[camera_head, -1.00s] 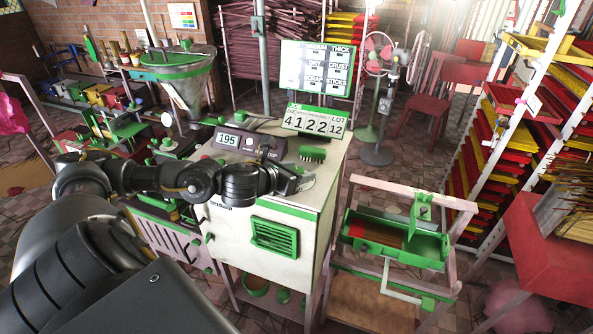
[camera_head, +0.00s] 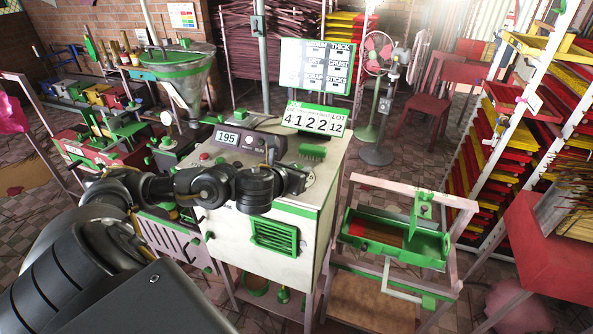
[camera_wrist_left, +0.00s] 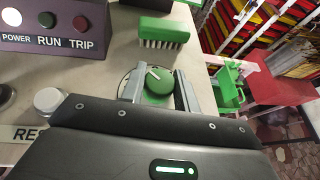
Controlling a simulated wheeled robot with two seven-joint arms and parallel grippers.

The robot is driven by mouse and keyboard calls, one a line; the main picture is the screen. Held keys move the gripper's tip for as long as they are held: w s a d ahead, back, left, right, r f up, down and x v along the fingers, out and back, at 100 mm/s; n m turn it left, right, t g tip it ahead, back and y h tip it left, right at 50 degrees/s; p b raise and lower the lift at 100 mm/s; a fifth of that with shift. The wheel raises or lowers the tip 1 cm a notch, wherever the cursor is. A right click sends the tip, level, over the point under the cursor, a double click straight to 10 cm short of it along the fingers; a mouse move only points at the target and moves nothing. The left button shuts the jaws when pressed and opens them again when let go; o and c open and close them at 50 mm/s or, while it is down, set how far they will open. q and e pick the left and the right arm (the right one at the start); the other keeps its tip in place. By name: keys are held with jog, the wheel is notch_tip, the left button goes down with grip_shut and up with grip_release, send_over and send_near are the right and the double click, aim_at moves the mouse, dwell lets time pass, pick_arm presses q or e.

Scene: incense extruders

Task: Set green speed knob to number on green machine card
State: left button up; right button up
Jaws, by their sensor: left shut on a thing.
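The green speed knob (camera_wrist_left: 159,88) is a round knob with a white pointer line on a pale dial in the left wrist view. Its pointer leans up and left. My left gripper (camera_wrist_left: 160,80) has one finger on each side of the knob and is shut on it. In the head view my left gripper (camera_head: 298,181) is over the white machine's top, and the knob is hidden there. My right gripper is not in view.
A grey display box (camera_head: 240,140) reads 195. A green brush (camera_wrist_left: 163,32) lies just beyond the knob. A panel with RUN and TRIP buttons (camera_wrist_left: 62,25) stands to the left. A wooden stand with a green tray (camera_head: 395,240) is right of the machine.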

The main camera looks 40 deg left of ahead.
pick_arm(q)
jog(key=n+y, duration=0.2)
jog(key=shift+d+r+g+y, duration=0.1)
jog(key=shift+g+y, duration=0.2)
jog(key=shift+n+g+y+p, duration=0.4)
jog(key=shift+n+g+y, duration=0.2)
jog(key=shift+n+y, duration=0.45)
jog(key=o, duration=1)
